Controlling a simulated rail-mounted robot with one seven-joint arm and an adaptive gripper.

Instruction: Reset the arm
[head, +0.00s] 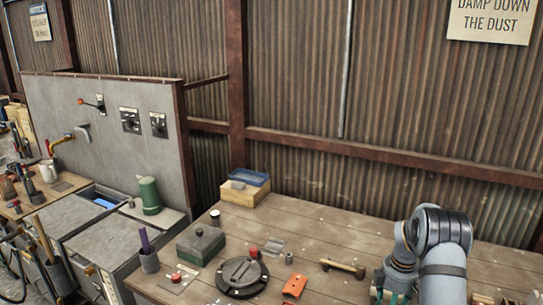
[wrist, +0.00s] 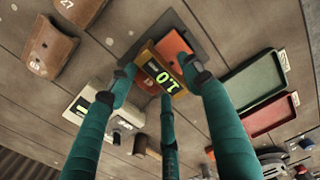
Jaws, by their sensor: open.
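My arm comes in at the lower right of the head view, bent at a grey and black joint. My gripper (wrist: 160,84) shows in the wrist view as three teal fingers with dark tips, spread apart and open. Beyond the fingertips is a yellow-framed device with a lit display (wrist: 162,72), beside an orange-red block (wrist: 174,48) on a dark plate. The fingers overlap these things in the picture; I cannot tell whether they touch. In the head view the fingers are mostly hidden at the bottom edge.
The wooden bench (head: 330,235) holds a round dark fixture (head: 242,276), a green-grey box (head: 200,244), an orange piece (head: 294,286) and a wooden-handled tool (head: 343,268). The wrist view shows green and red trays (wrist: 256,84) and brown blocks (wrist: 52,47). A corrugated wall stands behind.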

